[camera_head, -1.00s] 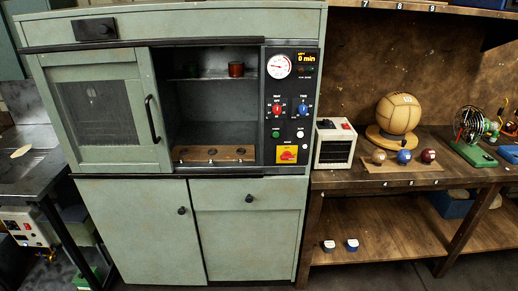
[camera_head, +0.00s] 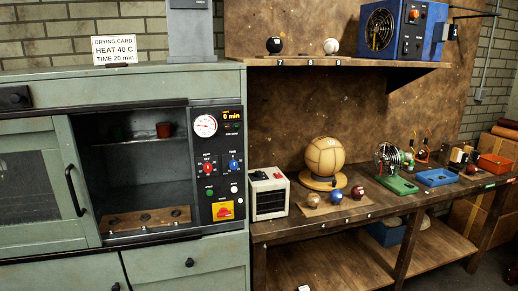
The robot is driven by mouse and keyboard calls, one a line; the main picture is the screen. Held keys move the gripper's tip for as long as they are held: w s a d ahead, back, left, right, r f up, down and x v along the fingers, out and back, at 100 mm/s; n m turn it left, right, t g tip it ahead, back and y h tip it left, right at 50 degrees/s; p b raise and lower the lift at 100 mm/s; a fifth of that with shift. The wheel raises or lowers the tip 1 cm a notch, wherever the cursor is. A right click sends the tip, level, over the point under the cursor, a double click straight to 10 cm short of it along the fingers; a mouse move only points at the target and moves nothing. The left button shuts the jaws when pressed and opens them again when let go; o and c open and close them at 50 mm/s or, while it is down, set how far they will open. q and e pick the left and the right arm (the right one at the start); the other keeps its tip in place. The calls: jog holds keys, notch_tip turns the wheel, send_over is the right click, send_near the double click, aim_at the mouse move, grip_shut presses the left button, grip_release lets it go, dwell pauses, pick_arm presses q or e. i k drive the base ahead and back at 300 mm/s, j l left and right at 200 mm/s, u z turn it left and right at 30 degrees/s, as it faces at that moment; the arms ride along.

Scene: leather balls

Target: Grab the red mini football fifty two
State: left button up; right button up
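Three small balls sit in a row on a flat board on the wooden bench in the head view. The left one is tan (camera_head: 313,200), the middle one is blue (camera_head: 336,196), and the right one is dark red (camera_head: 357,192). The dark red ball rests next to the blue one, in front of a large tan ball (camera_head: 325,156) on a round wooden stand. Any number on the red ball is too small to read. Neither of my grippers shows in the view.
A white box heater (camera_head: 268,194) stands left of the balls, beside the green drying cabinet (camera_head: 150,258). A green-based wire machine (camera_head: 396,184) and a blue tray (camera_head: 436,177) lie to the right. A shelf (camera_head: 340,63) above holds a black ball (camera_head: 274,45) and a white ball (camera_head: 331,46).

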aim_at(358, 192)
jog(key=u, duration=1.45)
jog(key=z, duration=2.15)
jog(key=i+l, duration=0.25)
jog(key=i, duration=0.25)
jog(key=i+l, duration=0.25)
jog(key=i, duration=0.3)
jog(key=i+l, duration=0.3)
jog(key=i, duration=0.2)
jog(key=i+l+u, duration=0.1)
jog(key=i+l, duration=0.15)
jog(key=i, duration=0.25)
